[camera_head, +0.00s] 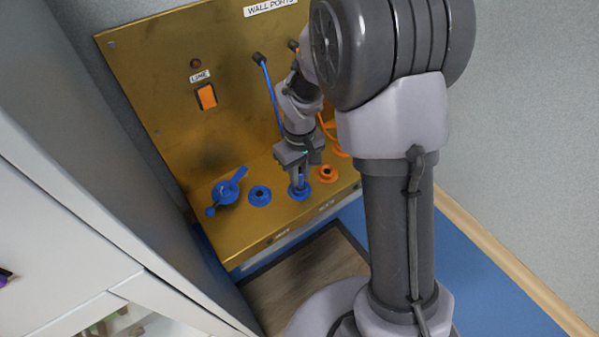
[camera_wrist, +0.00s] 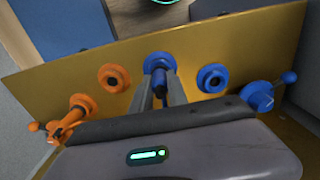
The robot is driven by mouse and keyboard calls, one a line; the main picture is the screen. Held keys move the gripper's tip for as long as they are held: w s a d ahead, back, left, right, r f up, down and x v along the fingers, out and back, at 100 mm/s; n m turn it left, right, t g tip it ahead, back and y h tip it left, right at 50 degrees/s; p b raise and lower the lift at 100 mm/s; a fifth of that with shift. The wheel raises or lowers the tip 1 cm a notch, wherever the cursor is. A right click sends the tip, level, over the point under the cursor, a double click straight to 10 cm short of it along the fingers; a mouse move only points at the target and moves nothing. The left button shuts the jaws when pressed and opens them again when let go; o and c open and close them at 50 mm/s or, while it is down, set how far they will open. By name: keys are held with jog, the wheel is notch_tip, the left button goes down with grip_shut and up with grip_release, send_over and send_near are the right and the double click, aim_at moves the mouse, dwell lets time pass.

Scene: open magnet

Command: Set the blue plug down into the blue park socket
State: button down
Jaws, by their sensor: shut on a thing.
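My gripper (camera_head: 299,186) points down at the brass ledge and is shut on the blue plug (camera_wrist: 158,66). The plug shows between the fingertips (camera_wrist: 162,88) in the wrist view. A blue ring socket (camera_head: 300,194) lies right under the fingertips. The plug is at this socket; I cannot tell how deep it sits, as the fingers hide the join. A second blue socket (camera_head: 260,196) with an open dark hole lies to its left, and to the right of the plug in the wrist view (camera_wrist: 212,79). The socket labels are not readable, so I cannot tell which is the park socket.
An orange socket (camera_head: 328,174) with an open hole lies beside the gripper. A blue lever valve (camera_head: 226,191) stands at the ledge's left; an orange valve (camera_wrist: 72,116) shows in the wrist view. A blue cable (camera_head: 271,90) hangs from a wall port. A white cabinet (camera_head: 75,200) is close on the left.

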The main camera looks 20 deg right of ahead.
jog(key=shift+f, duration=0.1)
dwell(0.3)
jog(key=shift+f, duration=0.2)
jog(key=c, duration=1.2)
grip_release()
notch_tip(320, 180, up, 18)
jog(key=f+p, duration=0.1)
jog(key=p, duration=0.3)
jog(key=s+a+f+m+t+y+b, duration=0.1)
jog(key=s+a+f+m+t+b, duration=0.1)
jog(key=s+b, duration=0.7)
jog(key=s+a+f+m+t+y+b, duration=0.1)
jog(key=s+a+f+m+t+b, duration=0.1)
jog(key=s+f+m+b, duration=0.4)
jog(key=s+f+t+b, duration=0.1)
jog(key=s+b, duration=0.2)
jog(key=s, duration=0.1)
jog(key=shift+t, duration=0.4)
